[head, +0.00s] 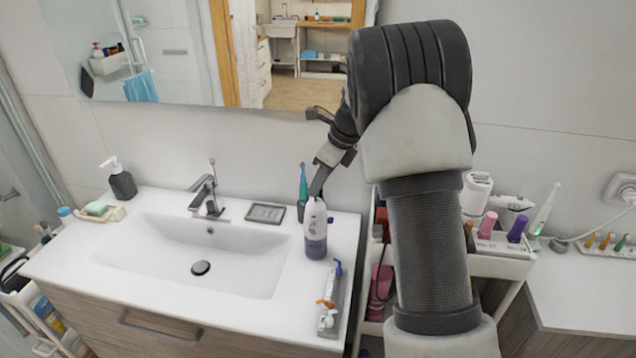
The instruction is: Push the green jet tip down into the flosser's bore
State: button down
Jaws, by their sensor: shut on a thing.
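The flosser (315,232), a white body with a purple lower part, stands upright near the right edge of the washbasin top. My gripper (317,188) points down from the upper right, with its dark fingers directly over the flosser's top. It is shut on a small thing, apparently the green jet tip. The fingers hide the tip and the bore, so I cannot tell whether the tip touches the bore or how deep it sits.
A teal-green upright object (303,186) stands close behind the flosser. A dark soap dish (265,213) is to the left, and a grey tray (330,298) with small items lies in front. The sink (190,265) is empty. A loaded cart (490,265) stands right.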

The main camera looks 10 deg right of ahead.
jog(key=shift+f+b, duration=0.4)
jog(key=shift+f, duration=0.5)
jog(key=c, duration=1.7)
grip_release()
jog(key=shift+r, duration=0.1)
jog(key=v, duration=1.7)
jog(key=shift+s+d+r, duration=0.1)
